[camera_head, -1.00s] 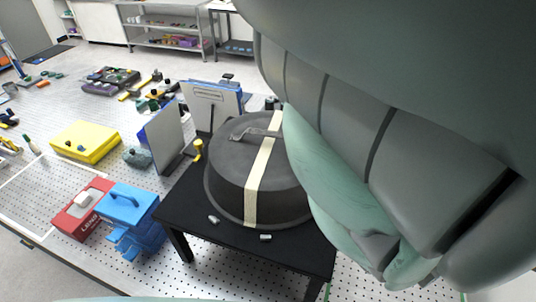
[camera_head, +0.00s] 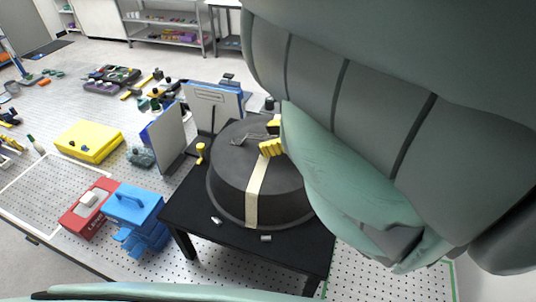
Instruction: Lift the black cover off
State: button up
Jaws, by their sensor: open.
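The black cover (camera_head: 228,178) is a round, dark dome with a flat top, sitting on a small black table (camera_head: 185,215). A pale strip (camera_head: 254,200) runs over its top and down its near side. A thin handle (camera_head: 246,140) shows on the top. My gripper (camera_head: 271,147) shows as yellow fingertips over the top of the cover, just right of the handle. It is open. My grey-green arm hides the rest of the gripper and the cover's right side. I cannot tell whether the fingertips touch the cover.
Upright panels (camera_head: 165,138) stand close behind and left of the cover, with a yellow-topped post (camera_head: 200,150) beside it. Blue (camera_head: 130,204) and red (camera_head: 88,207) boxes sit left of the black table. A yellow case (camera_head: 88,140) lies farther left. Small metal pieces (camera_head: 266,238) lie on the table's front.

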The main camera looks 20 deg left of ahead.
jog(key=shift+o, duration=0.3)
jog(key=shift+a+f, duration=0.1)
grip_shut()
dwell(0.4)
